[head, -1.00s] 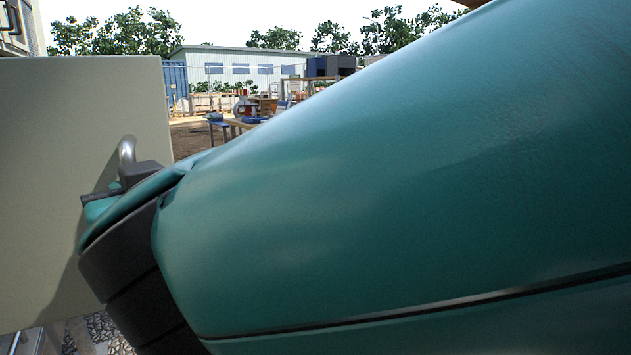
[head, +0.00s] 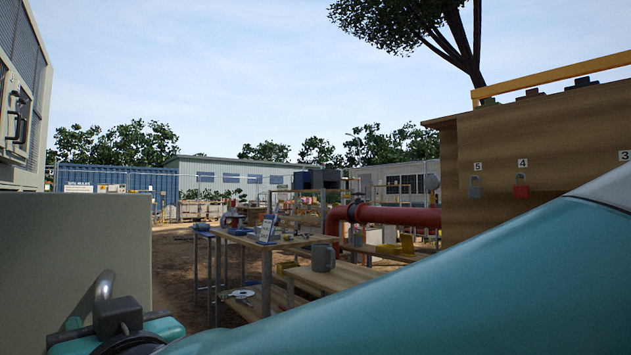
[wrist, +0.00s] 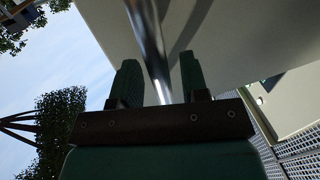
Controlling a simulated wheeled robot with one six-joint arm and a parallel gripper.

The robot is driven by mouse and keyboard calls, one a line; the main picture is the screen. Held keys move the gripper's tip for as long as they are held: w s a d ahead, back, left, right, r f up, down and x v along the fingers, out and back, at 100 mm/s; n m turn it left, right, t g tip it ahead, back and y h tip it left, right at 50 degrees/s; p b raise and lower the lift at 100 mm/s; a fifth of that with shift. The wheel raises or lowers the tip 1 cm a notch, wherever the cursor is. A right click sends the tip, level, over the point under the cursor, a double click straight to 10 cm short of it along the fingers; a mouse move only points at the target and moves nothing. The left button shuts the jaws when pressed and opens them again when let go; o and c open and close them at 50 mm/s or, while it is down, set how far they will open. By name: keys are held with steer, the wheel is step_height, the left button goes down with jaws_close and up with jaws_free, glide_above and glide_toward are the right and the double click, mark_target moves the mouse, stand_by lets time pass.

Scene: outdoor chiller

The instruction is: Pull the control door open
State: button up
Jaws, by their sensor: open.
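The control door (head: 75,235) is a pale grey-green panel at the lower left of the head view, its right edge standing against the open yard. It also fills the upper right of the wrist view (wrist: 230,45). Its handle (head: 102,290) is a curved shiny metal bar. In the wrist view the handle (wrist: 148,42) runs down between the two dark green fingers of my gripper (wrist: 159,78). The fingers are apart, one on each side of the bar. My arm hides much of the lower head view, and the fingertips are not clear there.
The chiller cabinet (head: 20,100) stands behind the door at the left. A work table (head: 285,240) with tools and a grey mug (head: 323,258) on a bench stand mid-view. A wooden board with padlocks (head: 560,150) is at the right. Bare ground lies between door and table.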

step_height(320, 180, up, 19)
steer(key=p, duration=0.3)
steer(key=shift+r, duration=0.15)
steer(key=w+d+f+m+g+h, duration=0.1)
steer(key=w+d+f+g+h, duration=0.15)
steer(key=d+f, duration=0.65)
steer(key=w+d+f+g+h, duration=0.2)
steer(key=w+d+f+h, duration=0.2)
steer(key=d+f, duration=0.45)
steer(key=s+d+f+m+g+h, duration=0.1)
steer(key=s+d+f+g, duration=0.1)
steer(key=s+d+f, duration=0.4)
steer(key=s+d+f+g+h, duration=0.1)
steer(key=s+d+f+g, duration=0.15)
steer(key=d, duration=0.55)
steer(key=s+d+f+m+g+h, duration=0.1)
steer(key=s+d+f+g, duration=0.1)
steer(key=s+d+f, duration=0.4)
step_height(320, 180, up, 20)
steer(key=d+p, duration=0.1)
steer(key=p, duration=1.8)
steer(key=shift+s+d+r, duration=0.15)
steer(key=shift+s+d, duration=0.05)
steer(key=shift+s, duration=0.25)
